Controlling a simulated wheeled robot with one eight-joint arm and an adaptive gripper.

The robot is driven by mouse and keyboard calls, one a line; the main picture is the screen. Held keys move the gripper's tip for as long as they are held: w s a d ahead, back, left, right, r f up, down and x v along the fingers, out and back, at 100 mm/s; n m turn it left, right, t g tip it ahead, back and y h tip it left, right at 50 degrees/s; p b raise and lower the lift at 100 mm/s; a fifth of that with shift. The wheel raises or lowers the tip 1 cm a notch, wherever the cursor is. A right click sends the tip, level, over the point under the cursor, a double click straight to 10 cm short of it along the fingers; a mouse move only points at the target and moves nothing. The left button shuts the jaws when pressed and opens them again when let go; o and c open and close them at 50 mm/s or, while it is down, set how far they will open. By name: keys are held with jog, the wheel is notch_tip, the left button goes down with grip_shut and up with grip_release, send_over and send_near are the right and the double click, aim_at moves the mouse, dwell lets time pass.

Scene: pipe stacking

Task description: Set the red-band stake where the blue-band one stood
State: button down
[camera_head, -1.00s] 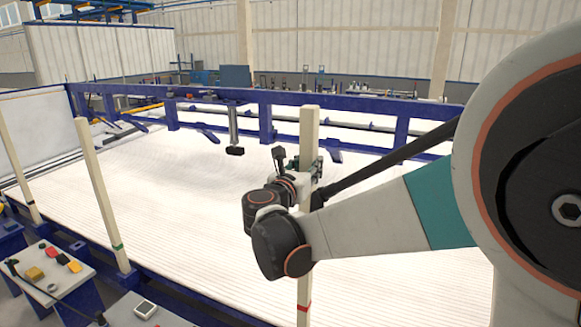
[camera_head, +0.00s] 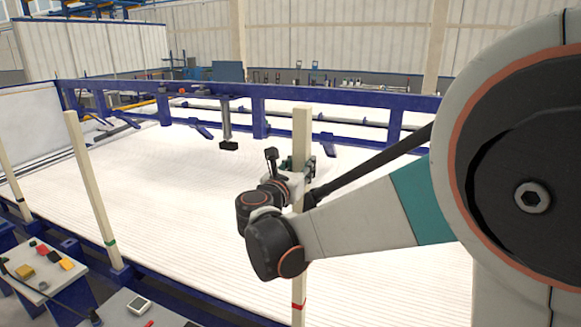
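The red-band stake (camera_head: 301,135) is a pale square post, upright in front of me, with its red band low down near the bottom edge of the picture. My gripper (camera_head: 300,168) is shut around its upper part, though my wrist hides some of the grip. The stake's lower end is out of view. A green-banded stake (camera_head: 90,185) stands at the left along the blue frame. Another stake with a dark band (camera_head: 10,175) stands at the far left edge. No blue band can be made out.
A wide white ribbed bed (camera_head: 180,185) lies inside a blue frame (camera_head: 350,99). At the lower left, a small table (camera_head: 60,283) holds red, yellow and black blocks. A second surface (camera_head: 118,308) holds a small device (camera_head: 138,304). My arm covers the right side.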

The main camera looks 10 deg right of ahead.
jog(key=shift+f+b, duration=0.4)
jog(key=shift+f, duration=0.15)
dwell(0.8)
jog(key=shift+f+b, duration=0.65)
jog(key=shift+f, duration=0.35)
jog(key=shift+f+b, duration=0.9)
jog(key=shift+f, duration=0.3)
jog(key=shift+f+b, duration=0.9)
jog(key=shift+f, duration=0.2)
jog(key=c, duration=1.1)
grip_release()
jog(key=shift+s, duration=0.1)
